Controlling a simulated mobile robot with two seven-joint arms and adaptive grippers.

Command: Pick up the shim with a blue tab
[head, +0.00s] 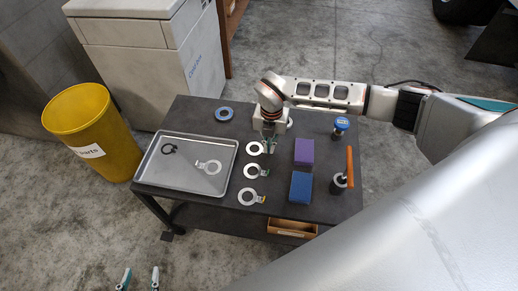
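Three flat ring shims lie in a column on the dark table: a top shim (254,149), a middle shim (251,171) with a greenish tab, and a lower shim (247,197) with a yellowish tab. Another shim (208,167) lies in the metal tray. I see no clear blue tab; the top shim's tab side is hidden by my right gripper. My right gripper (269,147) points down at the right edge of the top shim. Its fingers are too small to tell open from shut. My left gripper (140,281) is open and empty at the bottom edge, away from the table.
The tray (182,185) also holds a dark ring (169,149). On the table (225,187) are a blue ring (224,114), a purple block (304,152), a blue block (301,187), a blue-topped can (340,127) and an orange-handled tool (349,168). A yellow bin (95,135) stands left.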

